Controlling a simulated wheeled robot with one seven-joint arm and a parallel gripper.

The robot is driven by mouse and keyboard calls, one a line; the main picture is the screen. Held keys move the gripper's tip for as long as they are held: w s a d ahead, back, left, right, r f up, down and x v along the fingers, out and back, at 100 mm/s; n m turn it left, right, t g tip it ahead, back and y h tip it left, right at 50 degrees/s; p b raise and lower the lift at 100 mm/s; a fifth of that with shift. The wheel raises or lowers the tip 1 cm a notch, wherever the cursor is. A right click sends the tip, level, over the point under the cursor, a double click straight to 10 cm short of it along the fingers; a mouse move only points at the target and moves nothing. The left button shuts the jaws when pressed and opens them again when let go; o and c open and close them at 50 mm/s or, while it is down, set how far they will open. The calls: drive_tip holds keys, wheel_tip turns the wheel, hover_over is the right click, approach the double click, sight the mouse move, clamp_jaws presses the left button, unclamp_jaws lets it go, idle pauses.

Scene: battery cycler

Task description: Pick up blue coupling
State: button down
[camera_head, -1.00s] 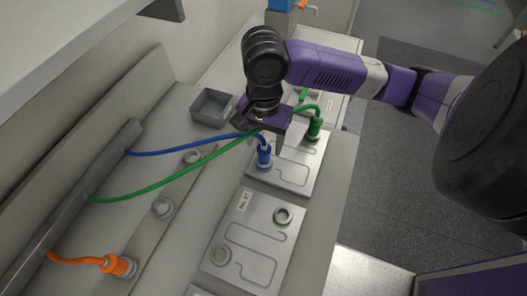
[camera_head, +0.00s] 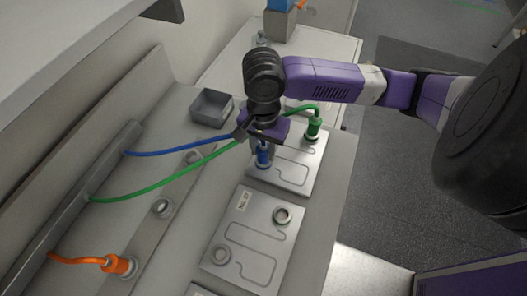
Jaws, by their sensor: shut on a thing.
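The blue coupling (camera_head: 263,156) stands upright at the near left corner of the far plate (camera_head: 294,174), with its blue cable (camera_head: 165,152) running left to the rail. My gripper (camera_head: 262,150) is directly above it, pointing down, with its fingers around the coupling's upper part. The gripper is shut on it. The fingers and the purple gripper body partly hide the coupling's top and the cable end. I cannot tell whether the coupling is still seated in its port.
A green coupling (camera_head: 313,128) stands on the same plate to the right, its green cable (camera_head: 150,188) passing behind my gripper. An orange coupling (camera_head: 119,265) sits at the lower left. A grey tray (camera_head: 211,107) lies behind left. A nearer plate (camera_head: 252,250) has free ports.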

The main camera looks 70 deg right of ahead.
wheel_tip(320, 180, up, 20)
drive_tip(key=p, duration=0.1)
drive_tip(key=shift+p, duration=0.3)
idle(0.3)
drive_tip(key=c, duration=1.8)
unclamp_jaws()
clamp_jaws()
drive_tip(key=shift+r, duration=0.2)
